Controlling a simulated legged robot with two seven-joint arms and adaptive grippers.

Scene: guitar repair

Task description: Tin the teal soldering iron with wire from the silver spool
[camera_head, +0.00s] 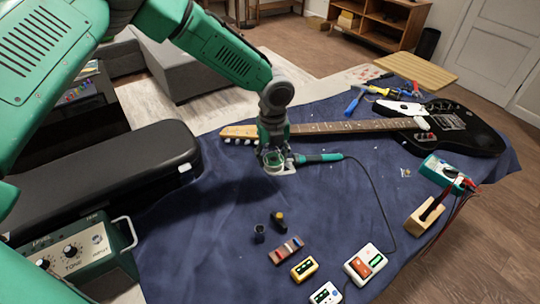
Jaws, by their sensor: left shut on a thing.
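The teal soldering iron (322,157) lies nearly level, its handle reaching out to the right from my left gripper (275,162). My left gripper points down over the blue cloth and is shut on the iron near the handle's left end. The iron's tip is hidden or too small to make out. A thin dark cable runs from the handle's right end. A small dark cylinder (259,234) and a black piece with a yellow top (278,221) stand in front; I cannot tell whether either is the silver spool. My right gripper is not in view.
A black guitar (468,138) lies behind, its neck close behind the iron. A white box with a red part (365,263), a yellow box (304,269) and a teal meter (440,172) lie toward the front and right. A green amplifier (85,252) stands left. The cloth's centre is clear.

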